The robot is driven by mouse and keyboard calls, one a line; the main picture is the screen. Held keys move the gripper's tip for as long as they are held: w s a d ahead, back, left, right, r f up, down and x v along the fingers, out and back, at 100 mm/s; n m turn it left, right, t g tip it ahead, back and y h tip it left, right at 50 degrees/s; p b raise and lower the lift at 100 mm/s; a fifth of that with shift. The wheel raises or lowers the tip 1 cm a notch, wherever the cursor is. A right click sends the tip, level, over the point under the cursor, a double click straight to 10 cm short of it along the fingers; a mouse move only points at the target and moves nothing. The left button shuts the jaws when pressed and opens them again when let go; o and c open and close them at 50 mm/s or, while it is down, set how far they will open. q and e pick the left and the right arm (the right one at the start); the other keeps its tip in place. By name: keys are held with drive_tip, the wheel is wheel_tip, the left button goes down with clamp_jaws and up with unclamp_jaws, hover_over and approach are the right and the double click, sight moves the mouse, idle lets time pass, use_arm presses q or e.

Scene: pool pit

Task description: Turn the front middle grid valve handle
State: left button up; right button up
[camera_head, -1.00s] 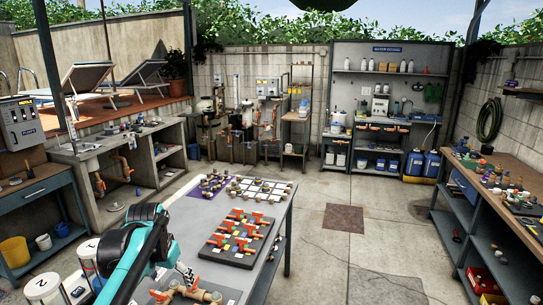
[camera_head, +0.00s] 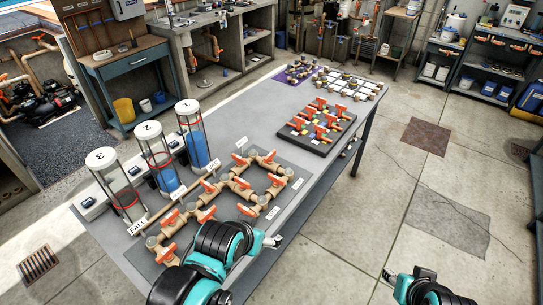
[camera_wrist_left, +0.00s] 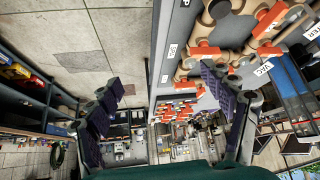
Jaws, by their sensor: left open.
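A tan pipe grid (camera_head: 228,190) with several orange valve handles lies on a grey panel on the table. Its handles include one at the far end (camera_head: 264,159) and one at the near edge (camera_head: 247,210). A dark board (camera_head: 300,142) with rows of smaller orange handles (camera_head: 321,125) lies farther back. I cannot tell which handle is the front middle one. My left gripper (camera_head: 272,241) is over the table's right edge, right of the pipe grid. In the left wrist view its fingers (camera_wrist_left: 165,95) are wide apart and empty, with pipe handles (camera_wrist_left: 205,50) beyond the right finger. My right gripper (camera_head: 388,277) is partly visible at the bottom.
Three clear cylinders (camera_head: 194,135) with white lids stand along the table's left side. Open concrete floor (camera_head: 400,190) lies right of the table.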

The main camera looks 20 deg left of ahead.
use_arm(q)
drive_tip(key=w+a+m+g+p, duration=0.1)
drive_tip(key=w+a+g+p, duration=0.1)
drive_tip(key=w+a, duration=0.3)
drive_tip(key=m+h+p, duration=0.1)
drive_tip(key=m, duration=0.1)
approach(245, 209)
drive_tip(key=w, duration=0.1)
drive_tip(key=shift+g, duration=0.4)
drive_tip(key=b+x, duration=0.3)
drive_tip(key=x, duration=0.5)
drive_tip(key=shift+d+f, duration=0.15)
drive_tip(key=shift+f, duration=0.1)
drive_tip(key=c, duration=1.2)
